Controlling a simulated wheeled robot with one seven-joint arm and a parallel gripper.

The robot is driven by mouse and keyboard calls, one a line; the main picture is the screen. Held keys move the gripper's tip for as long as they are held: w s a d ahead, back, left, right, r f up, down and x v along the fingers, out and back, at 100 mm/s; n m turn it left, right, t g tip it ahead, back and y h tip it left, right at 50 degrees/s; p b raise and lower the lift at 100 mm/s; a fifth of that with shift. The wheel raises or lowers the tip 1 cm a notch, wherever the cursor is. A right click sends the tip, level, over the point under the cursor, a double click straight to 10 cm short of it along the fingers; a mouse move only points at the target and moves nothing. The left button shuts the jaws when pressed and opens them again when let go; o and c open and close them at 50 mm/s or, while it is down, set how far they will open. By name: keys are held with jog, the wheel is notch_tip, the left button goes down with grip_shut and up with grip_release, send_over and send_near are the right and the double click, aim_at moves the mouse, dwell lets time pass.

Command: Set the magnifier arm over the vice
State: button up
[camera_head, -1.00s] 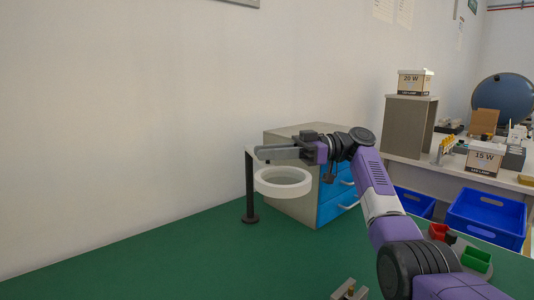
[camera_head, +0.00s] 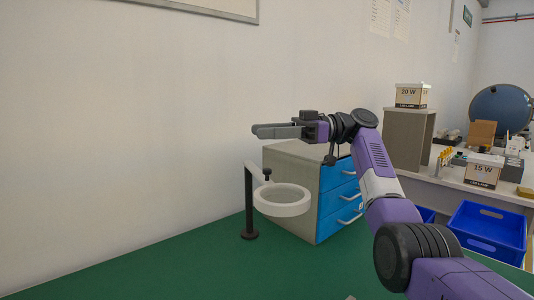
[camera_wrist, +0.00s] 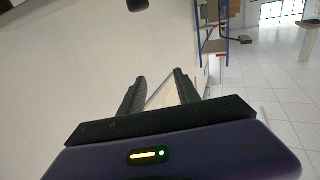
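The magnifier has a white ring head (camera_head: 282,201) on a pale arm (camera_head: 256,172) with a dark knob, carried by a black post (camera_head: 249,205) at the left of the green bench. The ring stands in front of the drawer cabinet. My gripper (camera_head: 262,131) is above the magnifier, apart from it, pointing left. In the wrist view its two fingers (camera_wrist: 160,92) are spread with nothing between them. The vice cannot be made out; only a sliver of a grey object (camera_head: 350,297) shows at the bottom edge.
A cabinet with blue drawers (camera_head: 338,196) stands behind the ring. The green bench top (camera_head: 200,275) is clear at the front left. Blue bins (camera_head: 485,232), a 15 W box (camera_head: 484,171) and a 20 W box (camera_head: 412,96) are at the right.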

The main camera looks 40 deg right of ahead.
notch_tip(320, 180, up, 11)
jog(key=p, duration=0.2)
